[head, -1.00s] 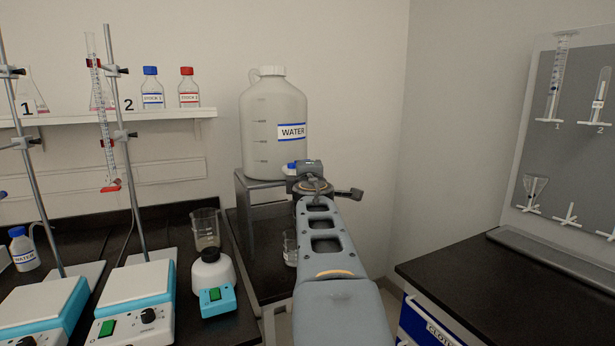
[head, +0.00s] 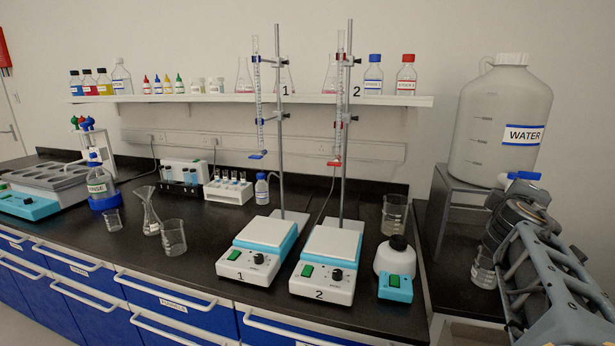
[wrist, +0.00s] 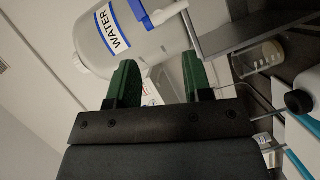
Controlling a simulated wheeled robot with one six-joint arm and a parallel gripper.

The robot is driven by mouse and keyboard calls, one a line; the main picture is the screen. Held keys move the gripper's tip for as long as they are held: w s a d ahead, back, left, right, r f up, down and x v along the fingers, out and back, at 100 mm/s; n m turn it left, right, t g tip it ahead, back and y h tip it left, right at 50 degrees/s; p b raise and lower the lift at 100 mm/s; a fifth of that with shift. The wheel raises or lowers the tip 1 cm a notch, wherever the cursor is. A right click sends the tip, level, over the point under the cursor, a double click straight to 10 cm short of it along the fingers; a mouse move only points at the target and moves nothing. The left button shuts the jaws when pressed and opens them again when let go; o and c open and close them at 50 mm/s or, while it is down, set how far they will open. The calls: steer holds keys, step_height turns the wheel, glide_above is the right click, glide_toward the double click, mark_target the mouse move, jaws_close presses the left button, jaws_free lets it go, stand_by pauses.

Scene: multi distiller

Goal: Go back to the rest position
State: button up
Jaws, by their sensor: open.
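My gripper shows in the wrist view (wrist: 160,76) as two green fingers standing well apart with nothing between them. It is open and empty. In the head view my arm is at the lower right, in front of the side bench, and its fingers are hidden there. The large water carboy (head: 503,115) stands on a grey stand right of the main bench. It also shows tilted behind the fingers in the wrist view (wrist: 150,45), apart from them as far as I can tell.
A beaker (head: 483,268) is close beside my arm below the stand. Stirrer 1 (head: 262,250) and stirrer 2 (head: 328,258) stand on the black bench, each with a burette. A beaker (head: 395,214) and a white-and-teal device (head: 396,286) sit at the bench's right end.

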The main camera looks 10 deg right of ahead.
steer(key=s+a+f+m+g+y+p, duration=0.2)
steer(key=s+a+f+y+p, duration=0.1)
steer(key=a, duration=0.6)
steer(key=s+a+f+m+g+y+p, duration=0.1)
steer(key=s+a+f+g+y+p, duration=0.2)
steer(key=a, duration=0.6)
steer(key=s+a+f+m+g+y+p, duration=0.2)
steer(key=a+f+y+p, duration=0.4)
steer(key=a, duration=0.4)
steer(key=shift+s+m+g+p, duration=0.3)
steer(key=shift+s+g+p, duration=0.25)
steer(key=shift+s, duration=0.35)
steer(key=shift+r, duration=0.1)
